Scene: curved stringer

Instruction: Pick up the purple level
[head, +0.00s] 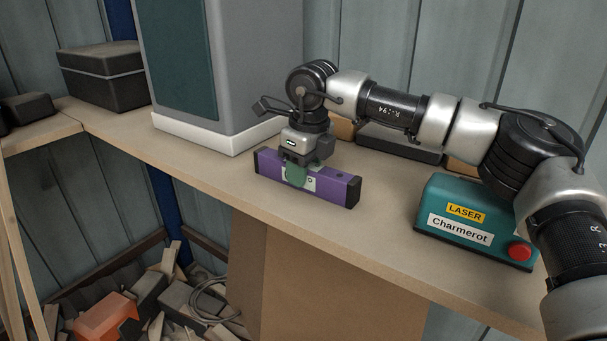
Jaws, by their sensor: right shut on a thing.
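The purple level (335,188) is a long bar with dark end caps, upright on the wooden shelf near its front edge. My right gripper (297,172) reaches in from the right and points down over the level, left of its middle. It is shut on the level, with a green finger part across its front face. A pale label on that face is partly covered by the finger. I cannot tell whether the level is touching the shelf or just above it. My left gripper is not in view.
A teal laser box (470,222) with a red button stands right of the level, beneath my right arm. A large grey cabinet (255,70) stands behind left. Dark boxes (105,75) sit far left. Scrap wood and an orange block (105,316) lie below the shelf.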

